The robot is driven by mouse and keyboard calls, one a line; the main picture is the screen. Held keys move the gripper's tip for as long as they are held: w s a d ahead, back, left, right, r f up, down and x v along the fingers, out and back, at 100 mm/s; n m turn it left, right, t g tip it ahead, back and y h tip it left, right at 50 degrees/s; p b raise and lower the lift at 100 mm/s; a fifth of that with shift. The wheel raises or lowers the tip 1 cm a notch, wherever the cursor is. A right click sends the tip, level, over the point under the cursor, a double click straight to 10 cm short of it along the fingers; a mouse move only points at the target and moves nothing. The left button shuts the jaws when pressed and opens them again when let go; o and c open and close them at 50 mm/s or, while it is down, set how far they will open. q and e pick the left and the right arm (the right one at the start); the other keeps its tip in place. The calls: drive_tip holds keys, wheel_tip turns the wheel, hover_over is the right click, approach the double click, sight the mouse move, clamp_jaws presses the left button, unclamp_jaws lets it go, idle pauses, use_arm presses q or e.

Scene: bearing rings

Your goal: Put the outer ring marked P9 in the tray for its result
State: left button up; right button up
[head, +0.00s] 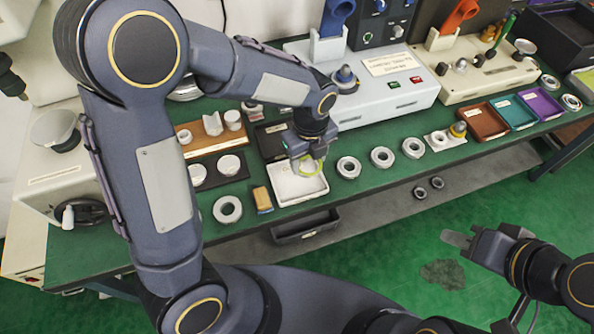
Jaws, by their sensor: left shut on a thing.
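My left gripper (308,168) is low over the white tray (286,198) at the middle of the bench. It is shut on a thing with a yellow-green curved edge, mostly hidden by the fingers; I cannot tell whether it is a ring. Metal rings lie on the green bench: one left of the white tray (228,209), and three in a row to its right (348,167), (382,157), (413,148). No P9 mark is legible. Brown (484,122), teal (513,112) and purple (541,104) trays stand at the right. My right gripper (457,239) is over the floor, its opening unclear.
A white tester (375,90) and a cream instrument (480,75) stand behind the rings. A tan block (263,199) sits beside the white tray. A dark bin (305,228) and two dark rings (428,187) are below the bench top.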

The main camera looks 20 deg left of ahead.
sight(297, 180)
use_arm(q)
drive_tip(key=shift+s+a+f, duration=0.15)
drive_tip(key=shift+a+f, duration=0.35)
drive_tip(key=shift+f, duration=0.1)
drive_tip(key=shift+s+a+f, duration=0.15)
drive_tip(key=shift+a+f, duration=0.3)
drive_tip(key=shift+f, duration=0.15)
drive_tip(key=f, duration=0.3)
drive_tip(key=shift+s+a+f, duration=0.15)
drive_tip(key=shift+a, duration=0.2)
drive_tip(key=shift+f, duration=0.25)
drive_tip(key=shift+f, duration=0.15)
drive_tip(key=o, duration=1)
drive_tip(key=shift+o, duration=0.2)
